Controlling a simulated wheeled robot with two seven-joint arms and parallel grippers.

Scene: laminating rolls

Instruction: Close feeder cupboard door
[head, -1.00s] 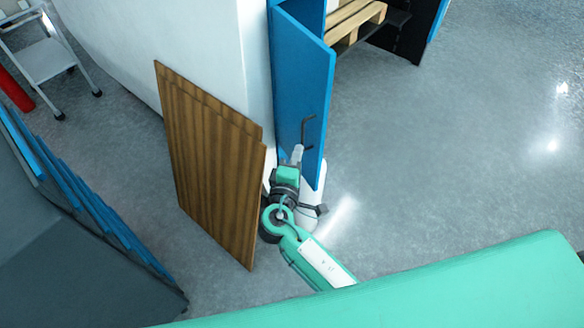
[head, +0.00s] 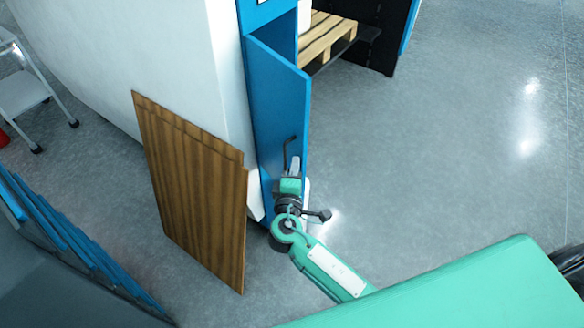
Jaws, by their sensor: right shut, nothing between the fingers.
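The blue feeder cupboard door (head: 275,105) stands ajar on the side of the white machine, with its outer face towards me. A dark bar handle (head: 289,154) sits on its lower part. My right gripper (head: 294,165) is at the door's outer face, just below and beside the handle. Its fingers are shut with nothing between them. I cannot tell whether the fingertips touch the door. My left gripper is out of view.
Brown wooden panels (head: 195,195) lean against the white machine (head: 170,60), left of my right arm. A wooden pallet (head: 327,35) lies behind the door. A white step stool (head: 25,92) stands far left. The floor (head: 440,140) at right is clear.

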